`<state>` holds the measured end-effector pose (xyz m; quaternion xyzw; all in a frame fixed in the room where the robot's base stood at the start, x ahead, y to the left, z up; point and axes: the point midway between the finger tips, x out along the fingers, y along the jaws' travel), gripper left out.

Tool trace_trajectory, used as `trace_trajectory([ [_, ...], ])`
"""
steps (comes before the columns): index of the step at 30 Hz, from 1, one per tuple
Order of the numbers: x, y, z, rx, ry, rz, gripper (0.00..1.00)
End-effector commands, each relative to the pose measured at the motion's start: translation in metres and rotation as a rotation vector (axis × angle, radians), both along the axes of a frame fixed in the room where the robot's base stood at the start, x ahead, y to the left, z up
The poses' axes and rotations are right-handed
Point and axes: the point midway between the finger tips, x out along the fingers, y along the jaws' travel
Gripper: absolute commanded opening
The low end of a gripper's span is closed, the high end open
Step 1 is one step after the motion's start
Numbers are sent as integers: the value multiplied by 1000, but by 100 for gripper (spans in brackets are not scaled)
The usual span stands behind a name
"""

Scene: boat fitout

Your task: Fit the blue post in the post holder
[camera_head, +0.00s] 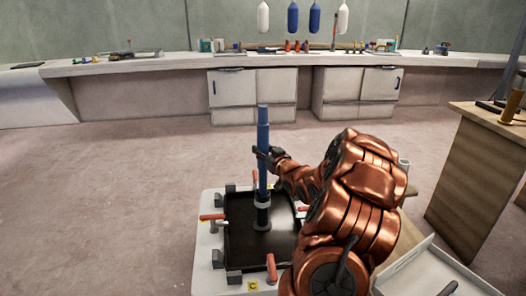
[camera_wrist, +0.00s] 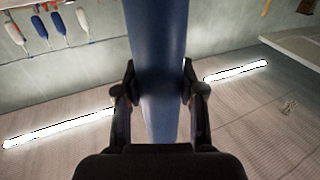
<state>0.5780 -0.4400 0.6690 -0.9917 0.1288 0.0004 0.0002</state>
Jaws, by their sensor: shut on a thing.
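The blue post (camera_head: 263,130) stands upright in the head view, with a slightly narrower top section. My gripper (camera_head: 268,156) is shut on it around mid-length. In the wrist view the blue post (camera_wrist: 158,60) runs between the two fingers of my gripper (camera_wrist: 158,85). The dark post holder (camera_head: 262,216), with a light grey collar, rises from a black panel (camera_head: 240,242). The post's lower end lines up with the top of the holder in the head view. I cannot tell whether it is inside the holder or just above it.
Toggle clamps with red handles, one a red handle (camera_head: 271,266), surround the panel on a white table (camera_head: 208,240). A white tray (camera_head: 425,272) is at lower right, a wooden cabinet (camera_head: 475,185) at right. A long workbench (camera_head: 160,65) lines the back wall.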

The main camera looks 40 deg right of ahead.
Motion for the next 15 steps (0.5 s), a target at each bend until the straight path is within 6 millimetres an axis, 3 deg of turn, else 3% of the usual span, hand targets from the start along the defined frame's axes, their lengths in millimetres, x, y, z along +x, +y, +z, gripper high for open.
trace_trajectory([
  [15,0,0,23,-3,-2,0,0],
])
